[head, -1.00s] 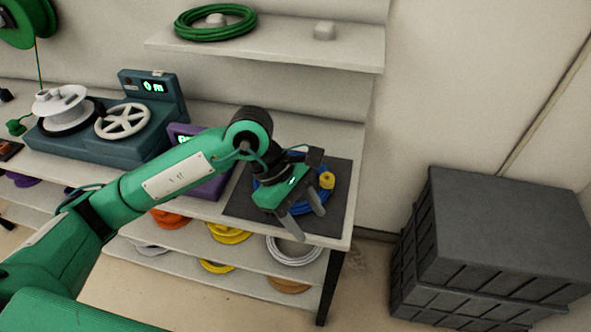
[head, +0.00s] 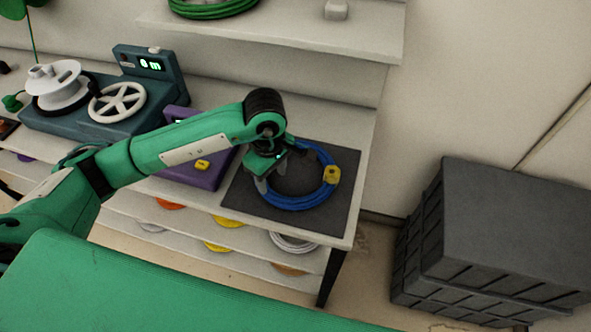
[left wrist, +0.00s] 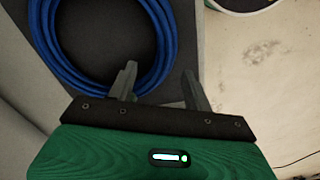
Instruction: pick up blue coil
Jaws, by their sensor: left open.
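The blue coil (head: 305,203) lies flat on a dark mat (head: 340,215) at the right end of the workbench, with a yellow tag (head: 332,174) on its right side. My left gripper (head: 270,178) is open and empty, pointing down at the coil's left side and hiding part of it. In the left wrist view the coil (left wrist: 163,40) fills the upper left. There the gripper (left wrist: 157,82) has one finger overlapping the coil's near edge and the other to its right, off the ring. I cannot tell the fingers' height above it. My right gripper is not in view.
A purple device (head: 205,172) stands left of the mat, and a teal winding machine (head: 100,110) farther left. An upper shelf (head: 290,30) hangs behind. Lower shelves hold several coils. Dark stacked crates (head: 510,220) stand on the floor at right.

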